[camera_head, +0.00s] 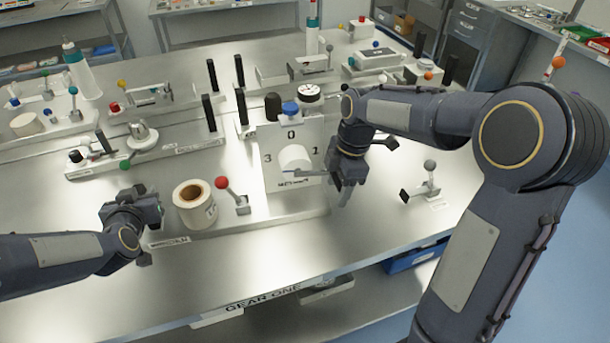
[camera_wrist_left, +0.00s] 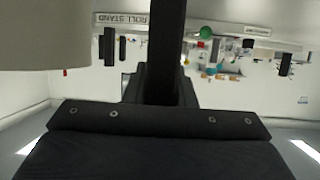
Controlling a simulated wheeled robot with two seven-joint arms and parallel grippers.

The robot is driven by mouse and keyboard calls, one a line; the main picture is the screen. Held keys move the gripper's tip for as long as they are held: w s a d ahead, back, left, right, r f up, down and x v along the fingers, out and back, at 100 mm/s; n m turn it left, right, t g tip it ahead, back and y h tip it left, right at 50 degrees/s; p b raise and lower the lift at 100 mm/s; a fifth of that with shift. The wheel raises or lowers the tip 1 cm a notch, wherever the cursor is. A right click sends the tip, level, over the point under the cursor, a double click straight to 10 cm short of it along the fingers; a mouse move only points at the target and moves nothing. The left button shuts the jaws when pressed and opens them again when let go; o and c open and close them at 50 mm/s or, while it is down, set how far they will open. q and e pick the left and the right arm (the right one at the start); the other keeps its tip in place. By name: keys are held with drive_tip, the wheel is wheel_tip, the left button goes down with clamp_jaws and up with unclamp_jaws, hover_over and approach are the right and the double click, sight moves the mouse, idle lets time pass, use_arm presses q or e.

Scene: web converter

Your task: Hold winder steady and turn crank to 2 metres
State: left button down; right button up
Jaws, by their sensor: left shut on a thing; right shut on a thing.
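The winder (camera_head: 275,172) is a pale upright box with the numbers 0, 1 and 3 on its face and a white drum (camera_head: 295,158) in the middle. My left gripper (camera_head: 152,207) is shut at the left, apart from the winder. A dark bar (camera_wrist_left: 167,45) stands before it in the left wrist view; what it grips is unclear.
A paper roll (camera_head: 195,203) stands just right of my left gripper, with a red-knobbed lever (camera_head: 232,195) beside it. A grey-knobbed lever (camera_head: 429,178) is right of my right gripper. Several black posts and small fixtures crowd the bench behind. The front strip of the bench (camera_head: 225,270) is clear.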

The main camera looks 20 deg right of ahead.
drive_tip(key=f+y, duration=0.1)
drive_tip(key=a+f+y, duration=0.1)
drive_tip(key=shift+f+y, duration=0.1)
drive_tip(key=shift+y, duration=0.3)
drive_tip(key=y, duration=0.1)
drive_tip(key=a+f+y, duration=0.1)
drive_tip(key=shift+a+f+y, duration=0.2)
drive_tip(key=shift+f+y, duration=0.1)
drive_tip(key=shift+y, duration=0.1)
drive_tip(key=a+y, duration=0.1)
drive_tip(key=f+y, duration=0.1)
drive_tip(key=shift+w+a+f+t+y, duration=0.1)
drive_tip(key=shift+w+a+t+y, duration=0.05)
drive_tip(key=shift+a+t+y, duration=0.25)
drive_tip(key=shift+w+a+f+y, duration=0.1)
drive_tip(key=shift+a+f+y, duration=0.15)
drive_tip(key=shift+a+y, duration=1.1)
drive_tip(key=shift+y, duration=0.15)
drive_tip(key=shift+w+a, duration=0.1)
drive_tip(key=shift+a, duration=1.45)
drive_tip(key=shift+w+a+r, duration=0.1)
drive_tip(key=shift+a+r, duration=0.05)
drive_tip(key=shift+a, duration=0.2)
